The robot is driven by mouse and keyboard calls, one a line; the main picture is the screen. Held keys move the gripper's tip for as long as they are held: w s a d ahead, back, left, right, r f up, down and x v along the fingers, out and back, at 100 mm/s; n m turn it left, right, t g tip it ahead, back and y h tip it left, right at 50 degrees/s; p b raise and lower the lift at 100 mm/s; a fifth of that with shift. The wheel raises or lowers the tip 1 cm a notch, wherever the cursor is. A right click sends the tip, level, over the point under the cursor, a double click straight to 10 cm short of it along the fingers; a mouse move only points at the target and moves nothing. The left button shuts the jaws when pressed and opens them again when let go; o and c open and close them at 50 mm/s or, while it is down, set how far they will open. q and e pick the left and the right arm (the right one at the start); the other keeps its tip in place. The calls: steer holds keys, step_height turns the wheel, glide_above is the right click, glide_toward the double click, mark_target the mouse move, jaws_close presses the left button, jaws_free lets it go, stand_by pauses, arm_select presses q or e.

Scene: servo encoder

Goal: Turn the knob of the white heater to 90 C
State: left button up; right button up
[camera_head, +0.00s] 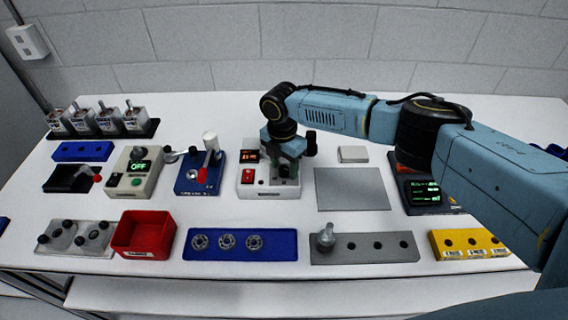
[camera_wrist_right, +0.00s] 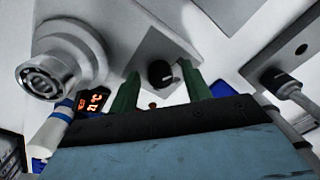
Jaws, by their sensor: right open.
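The white heater (camera_head: 268,190) stands on the table in the head view, with a red switch (camera_head: 247,177) and a small display with orange digits (camera_head: 249,156). My right gripper (camera_head: 286,172) is over the heater's right part, pointing down, and hides the knob there. In the right wrist view, the round black knob (camera_wrist_right: 160,73) with a light mark lies between the two green fingertips of the right gripper (camera_wrist_right: 160,83). The fingers are apart, with gaps to the knob. The orange display (camera_wrist_right: 92,101) appears to read about 21 °C. My left gripper is out of view.
A blue station with a red handle (camera_head: 186,186) stands left of the heater. A grey plate (camera_head: 352,190) lies to its right. A blue tray with rings (camera_head: 275,244) and a grey block (camera_head: 350,253) lie in front. A large silver part (camera_wrist_right: 75,50) is close in the wrist view.

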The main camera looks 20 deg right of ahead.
steer(key=c, duration=1)
steer(key=shift+m, duration=0.3)
steer(key=shift+r+m+p, duration=0.1)
steer(key=shift+m+p, duration=0.85)
steer(key=shift+m, duration=0.25)
steer(key=m+p, duration=0.2)
steer(key=m, duration=0.1)
steer(key=shift+m, duration=0.4)
steer(key=m+p, duration=0.2)
steer(key=m, duration=0.2)
steer(key=shift+m+y, duration=0.3)
steer(key=shift+m, duration=0.1)
